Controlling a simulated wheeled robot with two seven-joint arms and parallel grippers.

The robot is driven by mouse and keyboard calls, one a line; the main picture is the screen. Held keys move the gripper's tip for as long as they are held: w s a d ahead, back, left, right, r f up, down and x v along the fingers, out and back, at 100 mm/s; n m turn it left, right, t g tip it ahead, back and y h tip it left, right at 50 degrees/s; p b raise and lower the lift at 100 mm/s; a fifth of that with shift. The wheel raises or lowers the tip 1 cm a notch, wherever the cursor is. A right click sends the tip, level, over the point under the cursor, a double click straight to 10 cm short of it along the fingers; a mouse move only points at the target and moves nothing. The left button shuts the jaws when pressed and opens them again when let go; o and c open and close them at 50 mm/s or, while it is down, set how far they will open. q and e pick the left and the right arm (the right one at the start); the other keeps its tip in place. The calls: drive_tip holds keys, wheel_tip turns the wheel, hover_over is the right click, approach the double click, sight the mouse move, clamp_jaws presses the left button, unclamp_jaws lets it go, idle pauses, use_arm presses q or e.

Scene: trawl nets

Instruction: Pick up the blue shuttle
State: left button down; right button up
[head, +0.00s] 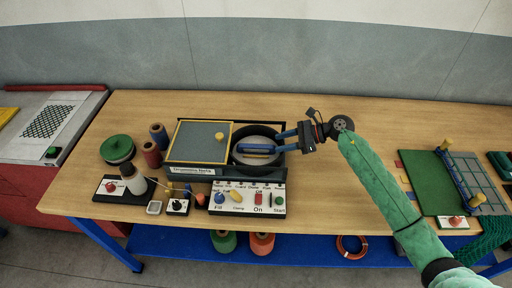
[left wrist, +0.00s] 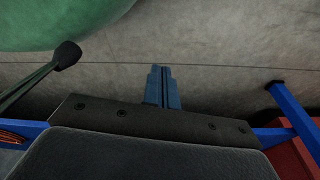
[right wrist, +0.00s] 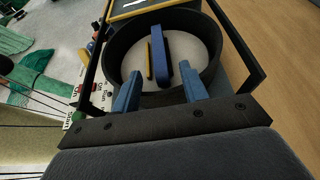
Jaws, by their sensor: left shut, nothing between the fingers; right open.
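The blue shuttle (head: 257,149) lies in a round black basin (head: 235,161) with a pale floor, on the bench. In the right wrist view the shuttle (right wrist: 161,58) is a long blue bar, with a thin yellow strip (right wrist: 150,60) along its left side. My right gripper (head: 283,141) is open at the basin's right side. In the right wrist view its fingers (right wrist: 160,82) point at the shuttle's near end, with nothing between them. My left gripper (left wrist: 160,70) is shut and empty over the grey floor; it is outside the head view.
A grey panel with yellow edges (head: 200,142) adjoins the basin on the left. A white control panel (head: 240,208) with knobs stands in front. Spools (head: 158,134) and a green disc (head: 117,149) stand further left.

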sight(265, 146)
drive_tip(key=p+x, duration=0.2)
drive_tip(key=x, duration=0.2)
drive_tip(key=shift+a+r, duration=0.1)
drive_tip(key=shift+a, duration=0.1)
drive_tip(key=shift+a+f+p, duration=0.3)
drive_tip(key=shift+p, duration=0.05)
use_arm(q)
drive_tip(key=s+a+f, duration=0.1)
drive_tip(key=s, duration=0.5)
drive_tip(key=shift+s+f, duration=0.25)
drive_tip(key=shift+s, duration=0.05)
use_arm(e)
clamp_jaws()
